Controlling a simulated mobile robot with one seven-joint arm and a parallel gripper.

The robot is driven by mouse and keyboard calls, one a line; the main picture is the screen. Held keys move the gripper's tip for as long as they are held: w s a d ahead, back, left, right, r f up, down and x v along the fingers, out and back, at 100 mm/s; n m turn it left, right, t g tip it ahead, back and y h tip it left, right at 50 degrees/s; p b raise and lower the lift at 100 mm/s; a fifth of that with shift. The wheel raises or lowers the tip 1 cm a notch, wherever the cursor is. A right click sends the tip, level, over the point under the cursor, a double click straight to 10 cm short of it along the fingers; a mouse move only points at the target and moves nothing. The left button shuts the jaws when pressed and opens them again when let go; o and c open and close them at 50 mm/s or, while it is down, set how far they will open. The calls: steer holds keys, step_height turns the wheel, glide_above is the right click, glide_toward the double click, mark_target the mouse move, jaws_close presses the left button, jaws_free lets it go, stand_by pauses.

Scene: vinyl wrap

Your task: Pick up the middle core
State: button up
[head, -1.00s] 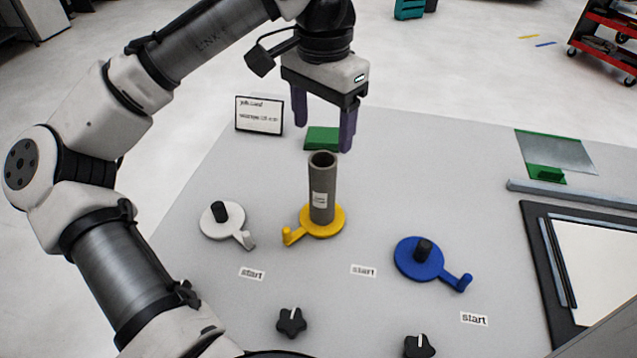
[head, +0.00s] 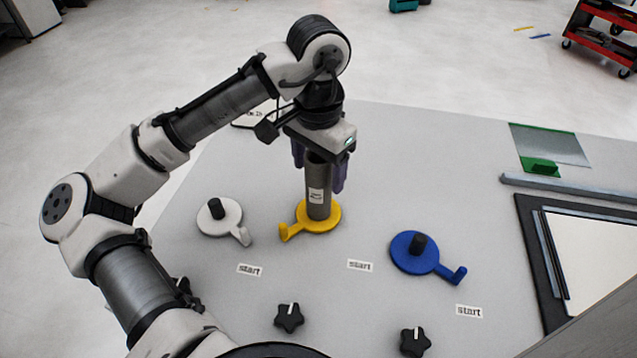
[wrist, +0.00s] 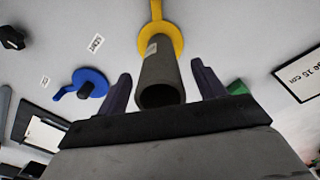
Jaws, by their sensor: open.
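The middle core (head: 318,193) is a grey-brown tube with a small white label. It stands upright on the yellow crank disc (head: 326,219). In the wrist view the core (wrist: 160,78) points its open end at my gripper, between the two purple fingers. My gripper (head: 320,175) is lowered over the core's upper part, with one finger on either side. It is open, and the wrist view shows gaps between the core and both fingers. The core's top rim is partly hidden by the gripper in the head view.
A white crank disc (head: 233,215) with a black peg stands to the left. A blue crank disc (head: 405,255) with a black peg stands to the right. Black knobs (head: 289,317) and "start" labels (head: 361,265) lie in front. A framed panel (head: 590,260) is at far right.

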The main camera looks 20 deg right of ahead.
steer(key=shift+c, duration=0.3)
steer(key=c, duration=1.2)
steer(key=shift+c, duration=0.3)
steer(key=shift+r, duration=0.1)
